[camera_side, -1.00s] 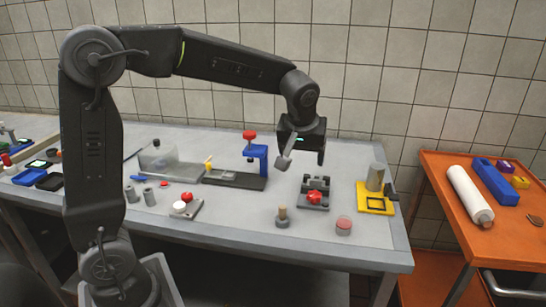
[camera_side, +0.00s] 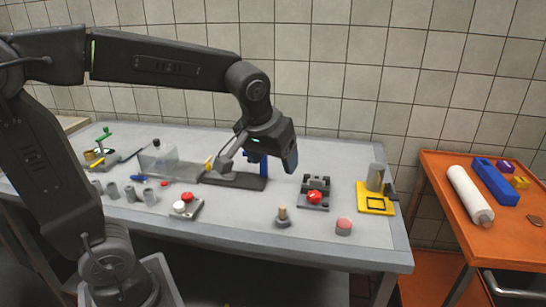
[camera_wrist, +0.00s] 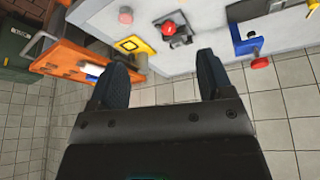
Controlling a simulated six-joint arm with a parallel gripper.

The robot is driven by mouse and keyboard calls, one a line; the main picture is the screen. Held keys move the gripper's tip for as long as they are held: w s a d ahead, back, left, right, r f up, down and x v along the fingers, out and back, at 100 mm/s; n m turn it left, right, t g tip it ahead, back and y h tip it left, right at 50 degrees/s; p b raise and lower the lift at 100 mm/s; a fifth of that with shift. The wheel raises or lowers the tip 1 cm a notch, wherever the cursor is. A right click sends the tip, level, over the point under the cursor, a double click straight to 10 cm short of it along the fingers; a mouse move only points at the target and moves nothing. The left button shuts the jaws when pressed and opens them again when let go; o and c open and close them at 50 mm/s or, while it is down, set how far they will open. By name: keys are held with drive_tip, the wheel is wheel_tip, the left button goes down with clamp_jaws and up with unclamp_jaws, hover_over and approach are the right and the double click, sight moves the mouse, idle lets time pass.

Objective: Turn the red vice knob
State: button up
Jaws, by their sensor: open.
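A small dark vice (camera_side: 314,183) with a red knob (camera_side: 314,198) on its near side stands on the grey worktable, right of centre. In the wrist view the vice (camera_wrist: 180,38) and its red knob (camera_wrist: 169,28) lie beyond the gap between the fingers, at the top. My gripper (camera_side: 257,160) is open and empty, above and left of the vice in the side view, and apart from it. In the wrist view my gripper (camera_wrist: 163,68) shows two dark fingers spread wide. A blue clamp (camera_side: 263,166) is partly hidden behind my gripper; its red knob (camera_wrist: 260,62) shows in the wrist view.
A yellow stand (camera_side: 375,203) with a grey cylinder is right of the vice. A button box (camera_side: 183,208) and grey cylinders are left. An orange trolley (camera_side: 440,190) stands at right.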

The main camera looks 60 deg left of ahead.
drive_tip(key=shift+w, duration=0.1)
drive_tip(key=g+h, duration=0.2)
drive_tip(key=g, duration=0.2)
hover_over(314, 194)
wheel_tip(314, 194, down, 10)
drive_tip(key=r, duration=0.1)
wheel_tip(314, 194, down, 14)
drive_tip(key=shift+r, duration=0.1)
drive_tip(key=c, duration=0.9)
drive_tip(key=shift+m, duration=0.3)
